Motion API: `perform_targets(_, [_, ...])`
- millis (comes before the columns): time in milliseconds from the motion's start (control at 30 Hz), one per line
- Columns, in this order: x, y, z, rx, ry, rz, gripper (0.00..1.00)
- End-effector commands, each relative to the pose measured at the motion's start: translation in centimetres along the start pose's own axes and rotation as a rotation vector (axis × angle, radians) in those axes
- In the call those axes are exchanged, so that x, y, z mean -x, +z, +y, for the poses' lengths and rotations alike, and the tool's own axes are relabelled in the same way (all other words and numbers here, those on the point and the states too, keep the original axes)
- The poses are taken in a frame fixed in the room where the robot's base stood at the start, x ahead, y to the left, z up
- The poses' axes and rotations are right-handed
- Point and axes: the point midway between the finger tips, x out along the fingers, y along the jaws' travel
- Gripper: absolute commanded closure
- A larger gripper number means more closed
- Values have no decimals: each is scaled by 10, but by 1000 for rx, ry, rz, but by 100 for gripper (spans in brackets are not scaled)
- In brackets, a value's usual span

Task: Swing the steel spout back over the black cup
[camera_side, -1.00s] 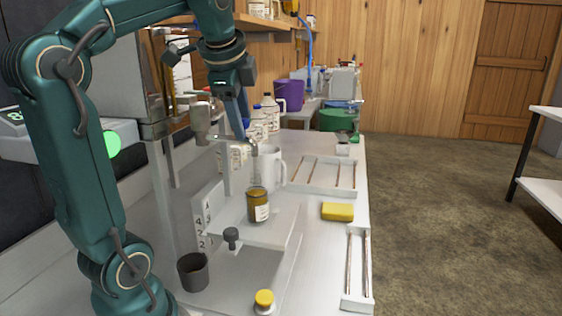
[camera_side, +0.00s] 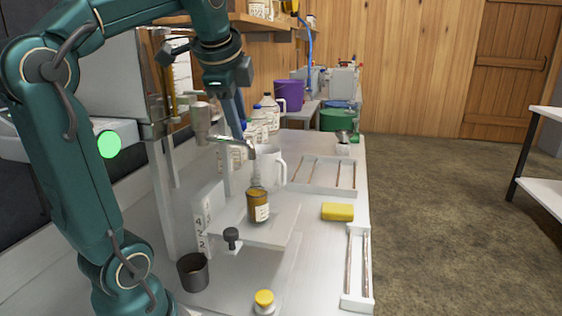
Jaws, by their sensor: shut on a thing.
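The steel spout (camera_side: 229,140) runs out to the right from the valve body (camera_side: 202,120), and its bent end points down above an amber bottle (camera_side: 258,208) with a pale label. The bottle stands upright on the white raised shelf (camera_side: 276,228). My gripper (camera_side: 243,133) reaches down from above and is shut on the spout near its outer end; the exact contact is small and partly hidden by the fingers. The black cup (camera_side: 193,273) stands upright on the bench at the lower left, nearer the camera, apart from the spout.
A dark knob (camera_side: 232,236) sits at the shelf's near-left edge. A white jug (camera_side: 270,166) and several bottles stand behind the spout. A yellow-capped item (camera_side: 264,299), a yellow sponge (camera_side: 338,211) and white racks (camera_side: 358,270) lie on the bench.

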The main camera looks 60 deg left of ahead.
Motion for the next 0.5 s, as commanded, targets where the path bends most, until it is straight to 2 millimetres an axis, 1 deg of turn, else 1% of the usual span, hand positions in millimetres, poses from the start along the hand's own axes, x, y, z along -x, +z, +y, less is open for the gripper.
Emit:
perform_targets(200, [4,3,8,0,3,-3,100])
perform_targets(500, [4,3,9,0,6,-2,100])
